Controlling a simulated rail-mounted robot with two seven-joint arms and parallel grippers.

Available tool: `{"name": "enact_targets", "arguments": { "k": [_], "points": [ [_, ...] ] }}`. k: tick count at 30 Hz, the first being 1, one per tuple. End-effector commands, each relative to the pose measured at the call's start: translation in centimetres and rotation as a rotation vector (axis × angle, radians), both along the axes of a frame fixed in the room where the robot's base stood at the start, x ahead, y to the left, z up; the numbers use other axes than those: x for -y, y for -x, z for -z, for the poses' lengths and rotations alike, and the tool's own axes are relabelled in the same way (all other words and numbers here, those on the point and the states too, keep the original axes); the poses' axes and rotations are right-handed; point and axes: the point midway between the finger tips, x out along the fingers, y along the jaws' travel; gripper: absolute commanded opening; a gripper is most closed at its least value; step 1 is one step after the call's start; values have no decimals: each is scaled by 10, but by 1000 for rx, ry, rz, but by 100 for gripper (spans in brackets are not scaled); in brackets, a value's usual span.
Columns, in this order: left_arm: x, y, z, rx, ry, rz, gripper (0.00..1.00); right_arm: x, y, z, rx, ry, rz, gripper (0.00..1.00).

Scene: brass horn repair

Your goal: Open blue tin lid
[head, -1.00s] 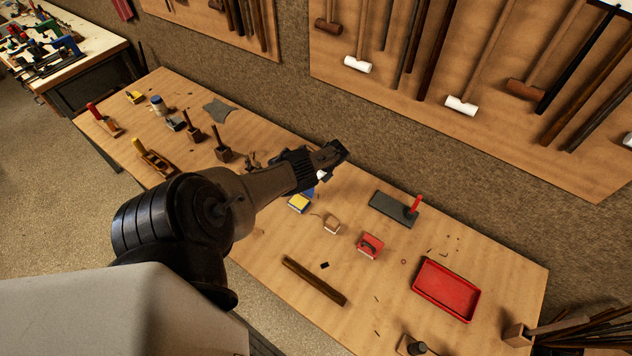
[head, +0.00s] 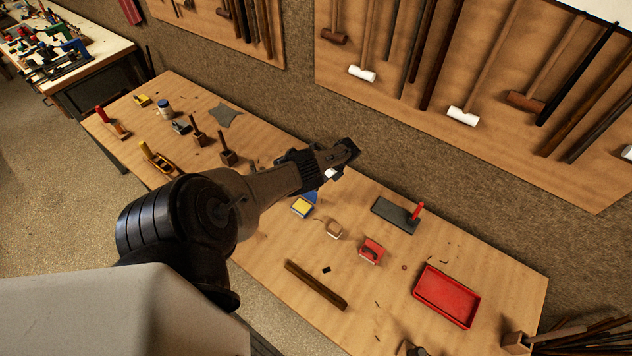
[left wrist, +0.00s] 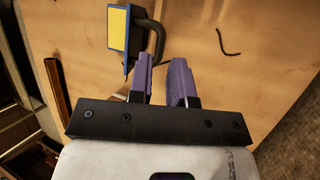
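The blue tin (head: 301,208) with a yellow panel sits on the workbench, just below my left forearm in the head view. In the left wrist view the tin (left wrist: 118,28) is at upper left, with a dark curved loop beside its right edge. My left gripper (left wrist: 161,62) has its two purple fingers apart, with a narrow gap between them. The left fingertip is close to the tin and loop; whether they touch is unclear. I cannot tell whether the lid is raised. My right gripper is not in view.
To the tin's right are a small brown block (head: 333,229), a red tin (head: 371,250), a dark slab (head: 396,214) and a red tray (head: 446,296). A wooden bar (head: 316,286) lies near the front edge. Planes and other tools stand at the bench's left end.

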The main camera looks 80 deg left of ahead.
Motion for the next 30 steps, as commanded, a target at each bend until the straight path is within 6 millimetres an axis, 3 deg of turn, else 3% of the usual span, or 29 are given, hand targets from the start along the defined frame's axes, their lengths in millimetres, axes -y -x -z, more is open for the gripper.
{"name": "enact_targets", "arguments": {
  "k": [3,12,19,30],
  "points": [
    [0,-14,-25,2,-1,2,19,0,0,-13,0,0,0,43],
    [1,-38,-63,0,0,0,19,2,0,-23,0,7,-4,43],
    [1,-46,-75,-2,1,-2,19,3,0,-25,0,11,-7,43],
    [1,-47,-77,-2,1,-2,19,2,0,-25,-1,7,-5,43]
  ]
}}
